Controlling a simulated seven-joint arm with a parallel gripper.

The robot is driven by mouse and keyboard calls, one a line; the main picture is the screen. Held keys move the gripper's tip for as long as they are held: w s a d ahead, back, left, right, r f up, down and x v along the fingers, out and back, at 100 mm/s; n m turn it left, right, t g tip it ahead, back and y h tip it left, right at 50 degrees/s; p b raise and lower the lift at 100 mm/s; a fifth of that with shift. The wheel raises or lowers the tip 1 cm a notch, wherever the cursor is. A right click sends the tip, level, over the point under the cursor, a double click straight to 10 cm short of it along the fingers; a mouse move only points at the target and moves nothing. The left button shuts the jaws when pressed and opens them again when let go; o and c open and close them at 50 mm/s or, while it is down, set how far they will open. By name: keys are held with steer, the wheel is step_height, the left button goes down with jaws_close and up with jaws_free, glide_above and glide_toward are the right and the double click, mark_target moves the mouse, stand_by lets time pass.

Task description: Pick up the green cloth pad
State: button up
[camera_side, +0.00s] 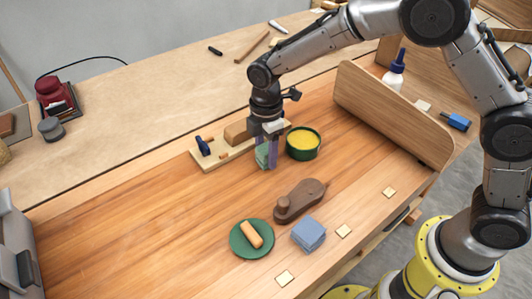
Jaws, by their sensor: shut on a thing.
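The green cloth pad (262,155) is between the fingers of my gripper (267,160). My gripper points down and is shut on the pad, which is partly hidden by the fingers. The pad is just in front of a pale wooden board (209,163) and left of a green pot with yellow contents (302,144). I cannot tell whether the pad touches the table.
A brown wooden tool (300,200), a green plate (251,253) with an orange-tan piece (251,234) and a blue pad stack (309,234) stand in front. A curved wooden panel (390,115) rises at the right.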

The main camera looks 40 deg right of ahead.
steer(key=shift+r, duration=0.7)
steer(key=s+d+r, duration=0.5)
steer(key=s+r, duration=0.6)
steer(key=s, duration=0.2)
steer(key=shift+r, duration=0.25)
